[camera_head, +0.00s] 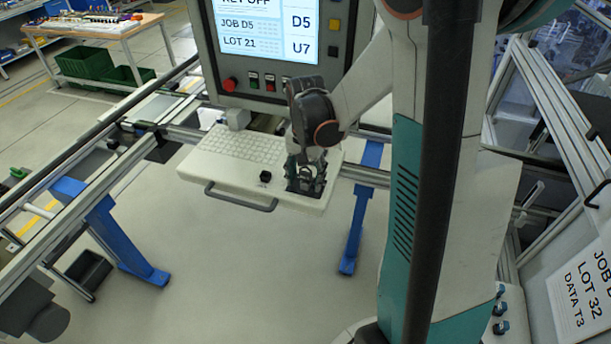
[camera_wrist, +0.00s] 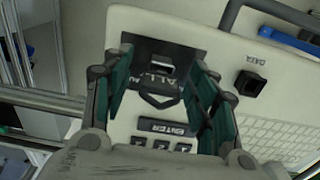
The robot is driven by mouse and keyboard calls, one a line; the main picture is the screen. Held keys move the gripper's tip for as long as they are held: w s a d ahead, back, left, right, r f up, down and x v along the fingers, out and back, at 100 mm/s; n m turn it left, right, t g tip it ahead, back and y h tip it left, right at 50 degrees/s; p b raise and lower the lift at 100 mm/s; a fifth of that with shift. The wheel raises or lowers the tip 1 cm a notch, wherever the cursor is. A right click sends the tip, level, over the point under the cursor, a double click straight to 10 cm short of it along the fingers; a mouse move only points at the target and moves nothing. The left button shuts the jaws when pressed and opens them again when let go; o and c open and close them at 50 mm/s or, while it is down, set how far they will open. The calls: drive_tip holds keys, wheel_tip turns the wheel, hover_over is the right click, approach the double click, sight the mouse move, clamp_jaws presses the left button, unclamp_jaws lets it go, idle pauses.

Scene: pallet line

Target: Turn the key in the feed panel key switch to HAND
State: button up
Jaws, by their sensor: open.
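The feed panel is a screen unit with a white keyboard shelf (camera_head: 232,152); the shelf also shows in the wrist view (camera_wrist: 210,35). My gripper (camera_head: 305,178) points down over the shelf's right end. In the wrist view, my gripper (camera_wrist: 160,82) has its two green-padded fingers apart, on either side of a dark plate (camera_wrist: 140,48). A small metallic part (camera_wrist: 160,69) and a dark angular shape sit between the fingers, probably the key switch and key; contact is unclear. The screen (camera_head: 262,28) shows a cropped line that appears to read KEY OFF.
A black knob (camera_wrist: 248,84) stands on the shelf close beside the fingers. A handle bar (camera_head: 240,198) runs along the front edge. A red button (camera_head: 230,85) sits below the screen. Rails and blue legs (camera_head: 100,225) stand left; a sign panel (camera_head: 585,290) is at right.

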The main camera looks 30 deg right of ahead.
drive_tip(key=shift+f, duration=0.1)
drive_tip(key=c, duration=1.1)
drive_tip(key=n+b, duration=0.1)
drive_tip(key=n, duration=0.3)
drive_tip(key=shift+f, duration=0.1)
drive_tip(key=shift+c, duration=0.2)
drive_tip(key=n+b, duration=0.1)
drive_tip(key=n, duration=0.4)
drive_tip(key=shift+n+b, duration=0.3)
drive_tip(key=shift+b, duration=0.1)
drive_tip(key=o, duration=1.1)
drive_tip(key=o, duration=0.5)
drive_tip(key=shift+r, duration=0.25)
